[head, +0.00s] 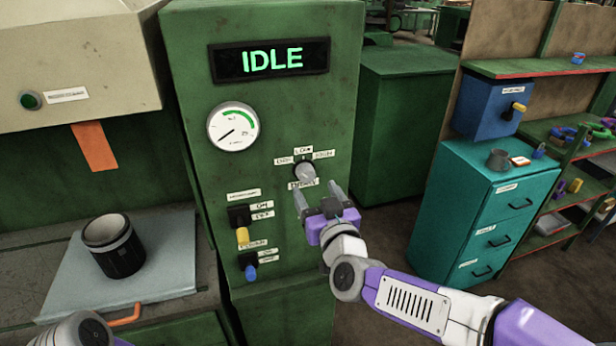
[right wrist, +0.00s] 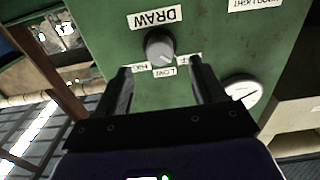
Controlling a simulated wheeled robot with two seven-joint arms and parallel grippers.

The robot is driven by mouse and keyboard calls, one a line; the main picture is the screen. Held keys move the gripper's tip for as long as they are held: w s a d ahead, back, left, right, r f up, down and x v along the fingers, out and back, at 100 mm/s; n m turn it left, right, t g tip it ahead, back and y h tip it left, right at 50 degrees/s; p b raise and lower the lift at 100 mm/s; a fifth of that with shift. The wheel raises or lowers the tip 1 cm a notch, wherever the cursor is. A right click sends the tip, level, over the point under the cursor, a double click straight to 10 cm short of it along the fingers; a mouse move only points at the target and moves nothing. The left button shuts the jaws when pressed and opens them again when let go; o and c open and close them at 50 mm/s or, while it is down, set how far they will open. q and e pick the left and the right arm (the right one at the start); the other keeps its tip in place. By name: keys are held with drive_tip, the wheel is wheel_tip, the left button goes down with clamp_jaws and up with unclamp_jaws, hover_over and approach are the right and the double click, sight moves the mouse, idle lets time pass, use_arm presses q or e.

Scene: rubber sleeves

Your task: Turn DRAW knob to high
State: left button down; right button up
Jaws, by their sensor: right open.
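The DRAW knob (head: 304,172) is a small grey round knob on the front of the green cabinet (head: 260,120). Labels sit around it, with DRAW below and LOW above. In the upside-down right wrist view the knob (right wrist: 160,47) has LOW and HIGH labels on its lower side. Its exact pointer direction is too small to tell. My right gripper (head: 317,193) is open just in front of and below the knob. In the right wrist view its fingers (right wrist: 160,68) point towards the panel, one either side of the knob, apparently not touching it. My left gripper is out of view.
The display (head: 271,60) reads IDLE. A round gauge (head: 233,127) has its needle at lower left. Yellow (head: 242,236) and blue (head: 251,271) switches sit below left. A black cup (head: 113,246) stands on the left bench. A teal drawer cabinet (head: 480,215) stands right.

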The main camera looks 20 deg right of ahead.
sight(308, 178)
drive_tip(key=w, duration=0.6)
drive_tip(key=shift+w+a+f, duration=0.1)
drive_tip(key=shift+w, duration=0.15)
drive_tip(key=shift+c, duration=0.4)
drive_tip(key=c, duration=1)
